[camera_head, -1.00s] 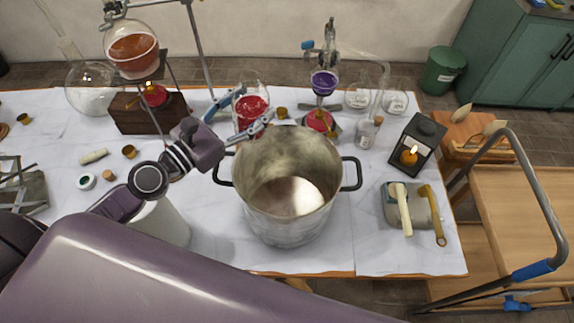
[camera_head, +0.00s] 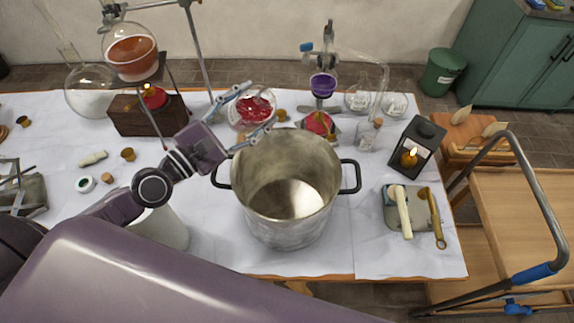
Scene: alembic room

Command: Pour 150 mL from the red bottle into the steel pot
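The red bottle (camera_head: 252,107), clear glass with red liquid inside, is behind the steel pot, tilted with its mouth toward the camera. My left gripper (camera_head: 246,110) has its two blue-grey fingers on either side of the bottle and holds it. The steel pot (camera_head: 287,215) stands upright on the table with two black handles. Its inside looks bare, with a shiny bottom. The bottle is behind the pot's far left rim; I cannot tell its exact height. My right gripper is not in view.
A purple flask (camera_head: 323,84) on a stand and a lit lantern (camera_head: 416,147) stand behind and right of the pot. A grey tray (camera_head: 412,208) with tools lies at right. An orange-filled flask (camera_head: 133,55) hangs at back left.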

